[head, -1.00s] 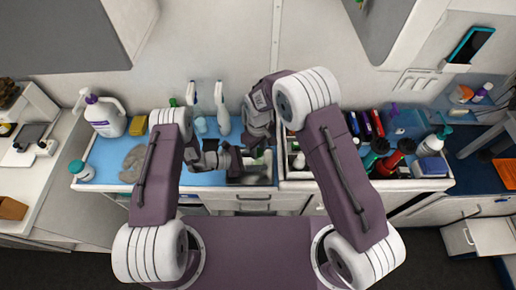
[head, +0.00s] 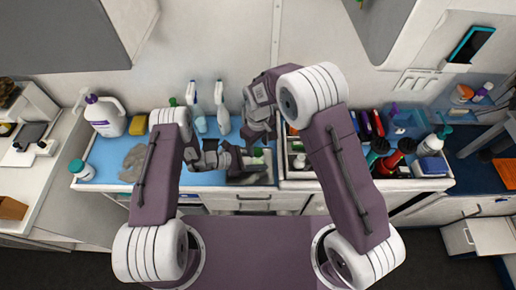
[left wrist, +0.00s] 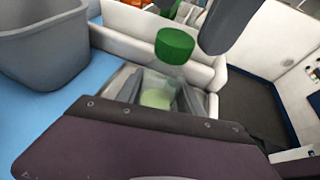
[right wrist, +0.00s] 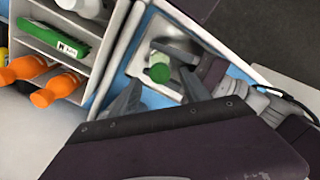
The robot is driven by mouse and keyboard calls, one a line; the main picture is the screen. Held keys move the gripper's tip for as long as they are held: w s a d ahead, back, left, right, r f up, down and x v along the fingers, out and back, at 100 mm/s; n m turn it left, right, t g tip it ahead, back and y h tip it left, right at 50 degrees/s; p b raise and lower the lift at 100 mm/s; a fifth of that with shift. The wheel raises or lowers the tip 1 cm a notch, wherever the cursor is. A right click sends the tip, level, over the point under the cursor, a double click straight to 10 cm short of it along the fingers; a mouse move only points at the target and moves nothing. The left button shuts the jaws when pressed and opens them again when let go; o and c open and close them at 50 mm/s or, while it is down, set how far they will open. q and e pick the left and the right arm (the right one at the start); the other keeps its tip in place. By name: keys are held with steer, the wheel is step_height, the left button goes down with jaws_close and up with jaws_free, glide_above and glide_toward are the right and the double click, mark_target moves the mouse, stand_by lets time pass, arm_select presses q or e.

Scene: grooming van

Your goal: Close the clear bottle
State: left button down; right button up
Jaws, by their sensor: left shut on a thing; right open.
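The clear bottle (left wrist: 157,99) holds pale green liquid and stands between the fingers of my left gripper (left wrist: 158,86), which is shut on it. A green cap (left wrist: 175,45) sits at the top of the bottle; whether it is fully seated I cannot tell. The cap also shows in the head view (head: 257,152) and in the right wrist view (right wrist: 160,73). My right gripper (right wrist: 160,82) is open above the cap, its fingers apart and nothing between them. One of its fingers shows at the top of the left wrist view.
A grey tub (left wrist: 40,45) stands close to my left gripper on the blue counter (head: 110,172). A white organizer (right wrist: 108,60) with orange bottles (right wrist: 55,88) and a green box (right wrist: 55,38) lies beside the bottle. Spray bottles (head: 222,110) stand at the back.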

step_height(320, 180, up, 9)
steer(key=shift+r, duration=0.2)
arm_select(q)
steer(key=c, duration=0.7)
jaws_free()
steer(key=shift+a, duration=0.1)
arm_select(e)
steer(key=shift+f, duration=0.1)
arm_select(q)
steer(key=b+v, duration=0.2)
steer(key=v, duration=0.6)
steer(key=shift+s+a, duration=0.1)
steer(key=shift+a, duration=0.05)
steer(key=shift+s+a+r, duration=0.1)
steer(key=shift+a+r, duration=0.15)
arm_select(e)
steer(key=shift+f, duration=0.9)
